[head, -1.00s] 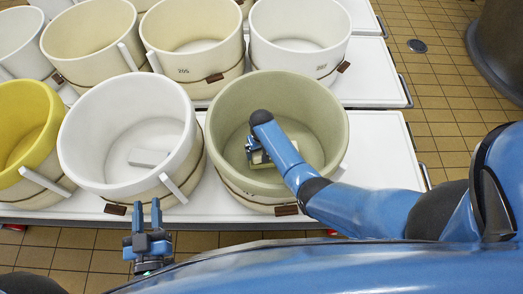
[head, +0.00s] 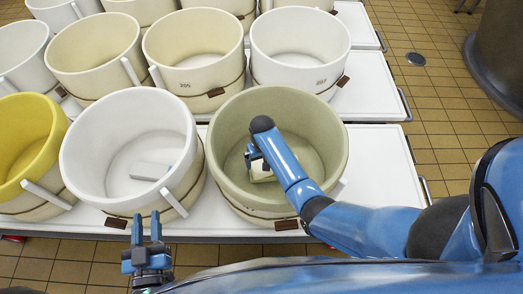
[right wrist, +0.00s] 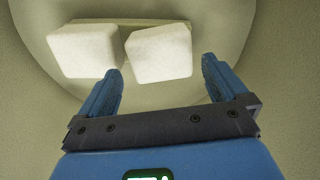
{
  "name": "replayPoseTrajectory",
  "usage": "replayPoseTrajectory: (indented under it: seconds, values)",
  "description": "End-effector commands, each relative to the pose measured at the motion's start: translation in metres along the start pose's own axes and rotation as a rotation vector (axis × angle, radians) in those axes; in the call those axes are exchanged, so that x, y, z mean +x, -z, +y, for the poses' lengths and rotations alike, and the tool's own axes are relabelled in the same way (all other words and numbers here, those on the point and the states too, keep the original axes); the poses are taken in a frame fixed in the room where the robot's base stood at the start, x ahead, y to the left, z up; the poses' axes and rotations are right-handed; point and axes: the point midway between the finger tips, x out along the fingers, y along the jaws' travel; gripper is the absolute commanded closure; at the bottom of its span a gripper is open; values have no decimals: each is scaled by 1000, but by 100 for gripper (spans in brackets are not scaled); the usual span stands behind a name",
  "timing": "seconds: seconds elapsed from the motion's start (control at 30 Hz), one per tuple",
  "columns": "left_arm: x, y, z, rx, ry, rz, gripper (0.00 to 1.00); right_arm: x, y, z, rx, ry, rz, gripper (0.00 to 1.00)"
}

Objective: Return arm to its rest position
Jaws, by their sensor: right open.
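My right arm reaches into the pale green vat (head: 225,125). My right gripper (head: 256,160) is low inside it, partly hidden by its own wrist. In the right wrist view my right gripper (right wrist: 160,88) is open, with nothing between its fingers. Two white blocks (right wrist: 84,50) (right wrist: 159,53) lie just beyond the fingertips on the vat's floor, by a thin pale strip (right wrist: 150,22). My left gripper (head: 146,228) is in front of the white vat (head: 80,165), its two fingers pointing up and apart, empty.
A yellow vat (head: 18,150) stands left of the white vat, which holds a flat white piece (head: 150,171). Several cream and white vats (head: 195,75) stand behind on white carts (head: 380,160). A tiled floor (head: 450,110) is open at right. A dark rounded object (head: 495,70) stands at top right.

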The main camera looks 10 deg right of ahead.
Motion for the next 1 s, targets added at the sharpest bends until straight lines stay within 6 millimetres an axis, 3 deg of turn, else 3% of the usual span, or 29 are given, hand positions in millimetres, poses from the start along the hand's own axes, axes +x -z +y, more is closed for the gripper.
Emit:
replayPoseTrajectory:
  seconds: [0.1, 0.3, 0.63, 0.77, 0.9, 1.0]
  values:
    - [0, 4, 0, 0, 0, 0, 66, -23, 1, -1, -1, 0, 5, 0]
    - [0, 7, 0, 0, 0, 0, 66, -48, 1, -1, -1, -1, 8, 0]
    - [0, 7, 0, 0, 0, 0, 66, -59, 7, -2, -6, 2, 35, 0]
    - [0, 7, 0, 0, 0, 0, 66, -63, 30, -5, -15, 14, 147, 0]
    - [0, 7, 0, 0, 0, 0, 66, -95, 80, -11, -31, 41, 418, 0]
    - [0, 7, 0, 0, 0, 0, 66, -117, 100, -12, -40, 59, 636, 0]
